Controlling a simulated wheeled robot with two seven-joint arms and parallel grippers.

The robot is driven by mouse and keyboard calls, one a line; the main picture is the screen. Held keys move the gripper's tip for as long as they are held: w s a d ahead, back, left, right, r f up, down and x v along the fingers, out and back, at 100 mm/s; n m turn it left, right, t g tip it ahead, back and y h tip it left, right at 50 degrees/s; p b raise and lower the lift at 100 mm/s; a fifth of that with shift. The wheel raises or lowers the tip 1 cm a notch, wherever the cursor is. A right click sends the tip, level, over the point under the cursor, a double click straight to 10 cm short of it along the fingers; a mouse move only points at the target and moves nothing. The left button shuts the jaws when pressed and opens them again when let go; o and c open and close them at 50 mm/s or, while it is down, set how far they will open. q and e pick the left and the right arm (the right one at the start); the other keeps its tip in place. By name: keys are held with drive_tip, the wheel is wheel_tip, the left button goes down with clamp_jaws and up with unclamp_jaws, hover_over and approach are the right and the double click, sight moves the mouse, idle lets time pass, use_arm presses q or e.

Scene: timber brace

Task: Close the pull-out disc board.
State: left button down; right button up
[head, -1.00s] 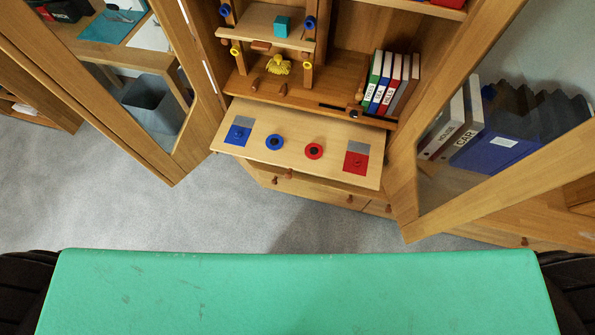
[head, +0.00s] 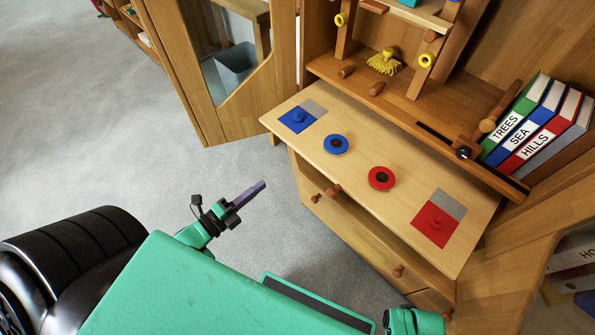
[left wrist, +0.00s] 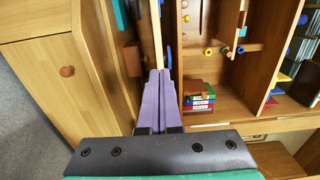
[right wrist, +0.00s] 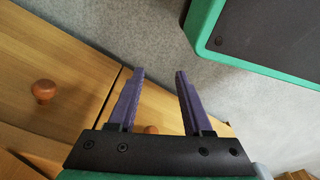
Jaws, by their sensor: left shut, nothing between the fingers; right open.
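The disc board (head: 365,205) is a light wooden panel that sticks out from the cabinet in the head view. On it are a blue square with a knob (head: 297,118), a blue disc (head: 336,144), a red disc (head: 381,178) and a red square (head: 436,223). My left gripper (head: 258,188) is left of the board over the floor, apart from it. Its purple fingers (left wrist: 161,85) are together and empty in the left wrist view. My right gripper (right wrist: 159,80) is open and empty in the right wrist view, near wooden drawer fronts.
Drawers with round knobs (head: 333,190) lie below the board. An open cabinet door (head: 240,100) stands at the left. Binders (head: 540,125), a yellow tassel (head: 385,62) and a dark latch bar (head: 464,152) are on the shelf behind. Grey floor (head: 130,150) is clear at the left.

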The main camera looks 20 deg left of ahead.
sight(301, 153)
use_arm(q)
drive_tip(key=b+x, duration=0.1)
drive_tip(key=x, duration=1.2)
drive_tip(key=shift+w+a+r+b, duration=0.1)
drive_tip(key=shift+w+r+b, duration=0.05)
drive_tip(key=shift+w+b, duration=0.15)
drive_tip(key=shift+w, duration=0.1)
use_arm(e)
drive_tip(key=r, duration=0.1)
drive_tip(key=w+a+r, duration=0.1)
drive_tip(key=w+r, duration=0.1)
drive_tip(key=r, duration=0.1)
drive_tip(key=shift+w+a, duration=0.1)
drive_tip(key=shift+a, duration=0.1)
